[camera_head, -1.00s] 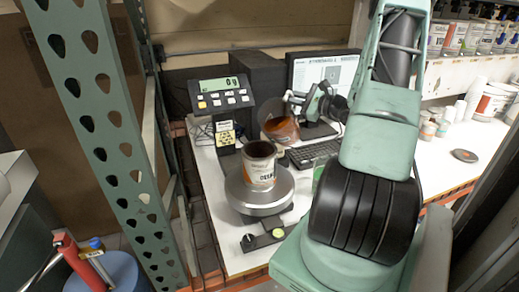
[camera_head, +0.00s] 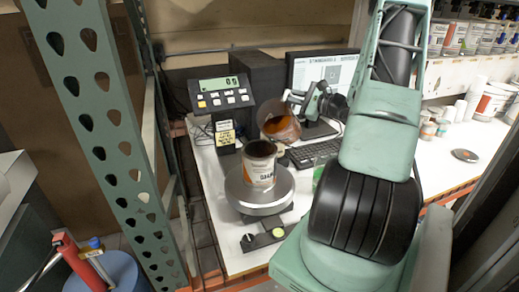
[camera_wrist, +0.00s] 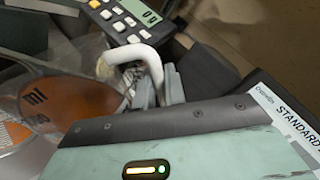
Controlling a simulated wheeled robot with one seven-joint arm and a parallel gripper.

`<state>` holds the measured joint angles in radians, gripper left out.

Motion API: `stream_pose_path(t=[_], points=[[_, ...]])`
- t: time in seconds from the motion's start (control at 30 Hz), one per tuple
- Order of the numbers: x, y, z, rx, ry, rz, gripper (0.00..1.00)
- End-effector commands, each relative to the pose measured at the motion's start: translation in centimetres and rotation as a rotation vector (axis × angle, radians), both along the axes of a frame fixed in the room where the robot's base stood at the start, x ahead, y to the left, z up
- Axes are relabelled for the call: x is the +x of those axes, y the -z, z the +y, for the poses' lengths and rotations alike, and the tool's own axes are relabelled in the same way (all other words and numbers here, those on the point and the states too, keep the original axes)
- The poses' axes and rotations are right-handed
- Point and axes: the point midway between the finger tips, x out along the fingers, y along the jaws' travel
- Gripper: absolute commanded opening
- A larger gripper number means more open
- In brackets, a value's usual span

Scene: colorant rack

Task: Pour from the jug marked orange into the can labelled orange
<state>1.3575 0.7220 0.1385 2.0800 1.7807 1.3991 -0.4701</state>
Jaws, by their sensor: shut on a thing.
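The jug (camera_head: 279,122) is clear and holds orange-brown liquid. It is tilted and raised behind and a little right of the can. My gripper (camera_head: 309,101) is shut on its white handle, which shows in the wrist view (camera_wrist: 148,62) between the fingers (camera_wrist: 158,92). The can (camera_head: 259,168) is open, upright and has a white and orange label, too small to read surely. It stands on the round scale plate (camera_head: 261,203). No stream of liquid is visible between jug and can. The jug also shows in the wrist view (camera_wrist: 70,108), with printed marks on its side.
The scale display (camera_head: 220,86) stands behind left of the can and reads about 0.0. A keyboard (camera_head: 312,154) and monitor (camera_head: 324,76) are behind right. A clear green-tinted container (camera_head: 318,172) stands right of the can. A green perforated post (camera_head: 104,120) is at left.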

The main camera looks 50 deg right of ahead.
Motion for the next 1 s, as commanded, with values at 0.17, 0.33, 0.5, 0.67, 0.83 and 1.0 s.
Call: stream_pose_path(t=[0.17,0.33,0.5,0.67,0.83,1.0], points=[[0.0,-0.4,0.1,-0.016,0.000,-0.004,0.00],[0.0,-0.6,0.3,-0.029,-0.001,-0.005,0.00],[0.0,-0.8,0.4,-0.044,-0.001,-0.006,0.00],[0.0,-0.9,0.5,-0.055,0.000,-0.006,0.00],[0.0,-1.1,0.6,-0.068,0.000,-0.007,0.00],[0.0,-1.3,0.7,-0.081,0.000,-0.008,0.00]])
